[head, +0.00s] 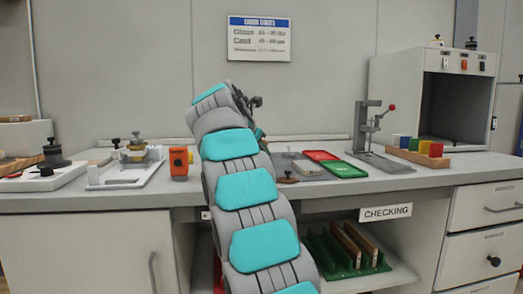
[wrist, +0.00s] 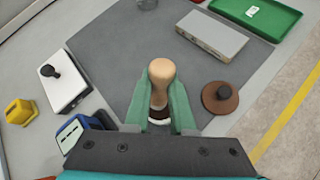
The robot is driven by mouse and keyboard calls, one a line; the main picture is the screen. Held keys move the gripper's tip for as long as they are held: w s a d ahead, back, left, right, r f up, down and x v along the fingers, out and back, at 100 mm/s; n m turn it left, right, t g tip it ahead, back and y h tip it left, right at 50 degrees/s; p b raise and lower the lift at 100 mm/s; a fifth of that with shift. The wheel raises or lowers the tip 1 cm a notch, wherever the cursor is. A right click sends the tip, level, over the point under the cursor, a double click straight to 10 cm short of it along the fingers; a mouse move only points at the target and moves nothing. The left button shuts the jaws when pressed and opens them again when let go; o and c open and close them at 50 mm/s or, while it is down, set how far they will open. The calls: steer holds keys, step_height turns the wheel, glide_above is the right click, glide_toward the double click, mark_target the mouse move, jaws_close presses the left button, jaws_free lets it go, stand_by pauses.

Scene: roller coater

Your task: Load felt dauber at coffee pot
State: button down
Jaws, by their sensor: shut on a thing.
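In the wrist view my gripper (wrist: 160,103) is shut on a pale wooden handle with a rounded top, which looks like the felt dauber (wrist: 161,72). The handle stands between the two green fingers. Below it a dark brown patch with a white curved rim (wrist: 158,122) shows between the fingers. This may be the coffee pot's mouth, but I cannot tell whether the dauber's tip is inside it. A brown round lid (wrist: 221,99) with a black knob lies to the right, apart from the fingers. In the head view my arm hides the gripper and dauber.
A grey mat (wrist: 130,45) covers the bench ahead, with a grey block (wrist: 212,35) and a green tray (wrist: 260,15) beyond. A white box (wrist: 75,85), a yellow item (wrist: 20,111) and a blue-framed item (wrist: 72,132) stand left. A lever press (head: 372,135) stands right on the bench.

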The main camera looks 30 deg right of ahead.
steer(key=shift+f, duration=0.45)
stand_by(1.1)
